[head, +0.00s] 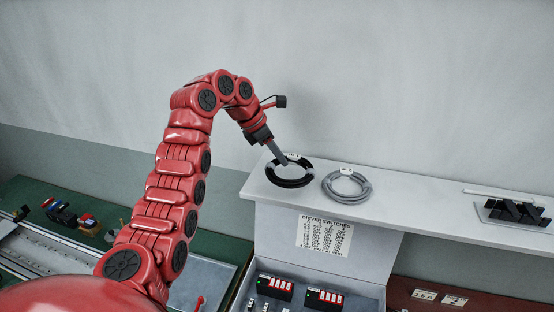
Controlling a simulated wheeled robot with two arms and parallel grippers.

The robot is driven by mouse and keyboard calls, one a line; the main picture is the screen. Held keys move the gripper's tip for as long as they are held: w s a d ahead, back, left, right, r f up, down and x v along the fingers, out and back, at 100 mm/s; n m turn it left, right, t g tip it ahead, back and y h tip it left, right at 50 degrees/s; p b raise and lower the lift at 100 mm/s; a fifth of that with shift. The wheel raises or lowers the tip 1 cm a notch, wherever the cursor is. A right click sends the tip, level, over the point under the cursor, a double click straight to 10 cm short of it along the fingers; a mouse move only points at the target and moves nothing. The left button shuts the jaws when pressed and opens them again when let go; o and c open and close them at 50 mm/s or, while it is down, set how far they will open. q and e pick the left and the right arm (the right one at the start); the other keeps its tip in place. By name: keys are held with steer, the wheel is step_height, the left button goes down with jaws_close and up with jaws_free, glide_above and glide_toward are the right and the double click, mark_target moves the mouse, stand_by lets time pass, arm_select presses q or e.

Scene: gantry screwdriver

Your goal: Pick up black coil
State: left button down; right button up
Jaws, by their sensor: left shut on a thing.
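The coil looks flat on the shelf. My right gripper is not in view.
A grey coil (346,186) lies just right of the black coil. A black-and-metal bracket (514,213) sits at the shelf's right. Below are a sheet titled driver switches (323,236) and a switch box (325,299). The shelf between grey coil and bracket is clear.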

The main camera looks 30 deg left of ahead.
mark_target(292, 181)
arm_select(q)
steer(key=s+d+b, duration=0.4)
steer(key=s+d, duration=0.1)
steer(key=s+d+b, duration=0.2)
steer(key=s, duration=0.1)
steer(key=shift+d+r, duration=0.3)
steer(key=shift+d, duration=0.1)
steer(key=shift+s+d+r+b, duration=0.2)
steer(key=shift+s+d+b, duration=0.2)
steer(key=shift+b, duration=0.2)
steer(key=shift+s+d+r, duration=0.1)
steer(key=shift+s, duration=0.05)
stand_by(0.5)
